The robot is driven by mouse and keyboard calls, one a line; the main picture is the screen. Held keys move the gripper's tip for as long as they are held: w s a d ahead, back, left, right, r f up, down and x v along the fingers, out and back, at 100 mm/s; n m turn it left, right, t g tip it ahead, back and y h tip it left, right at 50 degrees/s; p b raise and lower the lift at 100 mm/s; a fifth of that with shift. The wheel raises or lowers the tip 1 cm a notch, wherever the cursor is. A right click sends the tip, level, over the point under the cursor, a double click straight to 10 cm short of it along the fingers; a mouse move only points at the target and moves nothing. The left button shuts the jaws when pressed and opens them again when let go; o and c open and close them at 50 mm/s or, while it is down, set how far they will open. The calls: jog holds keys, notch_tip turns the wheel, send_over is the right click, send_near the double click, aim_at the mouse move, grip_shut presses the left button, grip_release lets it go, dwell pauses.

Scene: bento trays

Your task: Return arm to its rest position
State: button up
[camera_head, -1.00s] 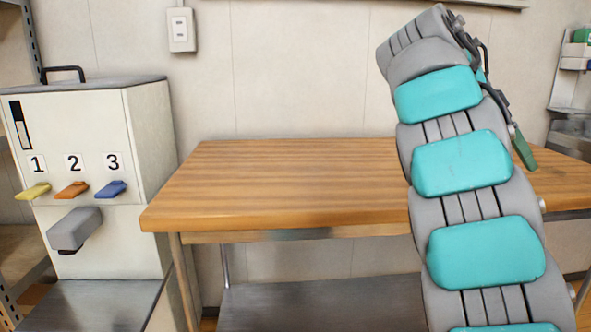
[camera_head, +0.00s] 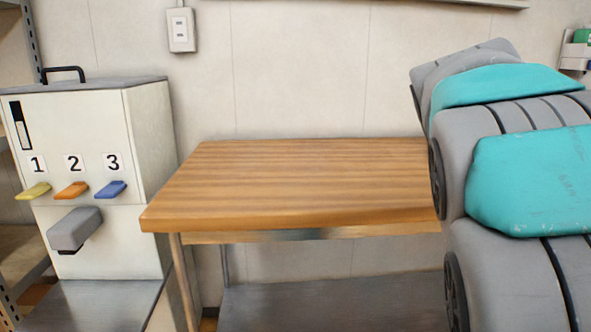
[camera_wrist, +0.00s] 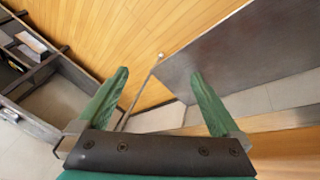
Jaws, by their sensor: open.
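My arm, grey with teal pads, fills the right side of the head view and hides the right part of the table. My gripper (camera_wrist: 160,88) shows in the wrist view with its two green fingers spread apart. Nothing is between the fingers. Beyond them the wrist view shows wooden floor, a grey metal panel and a pale wall, all apart from the fingers. The gripper itself is out of sight in the head view.
A wooden table (camera_head: 300,180) stands in the middle, its visible top bare. At left is a white dispenser (camera_head: 85,150) with yellow, orange and blue levers numbered 1 to 3. A dark shelf rack (camera_wrist: 50,65) is at left in the wrist view.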

jog(key=s+a+f+n+g+y, duration=0.1)
jog(key=s+a+f+n, duration=0.3)
jog(key=s+a+f, duration=0.4)
jog(key=s+a+f+n+y, duration=0.3)
jog(key=s+a+f+n, duration=0.2)
jog(key=s+a+f, duration=0.3)
jog(key=s+f, duration=0.4)
jog(key=s, duration=0.1)
jog(key=shift+s+a+f+g+y, duration=0.2)
jog(key=shift+f+g+y, duration=0.1)
jog(key=shift+g+y, duration=0.1)
jog(key=shift+d, duration=0.1)
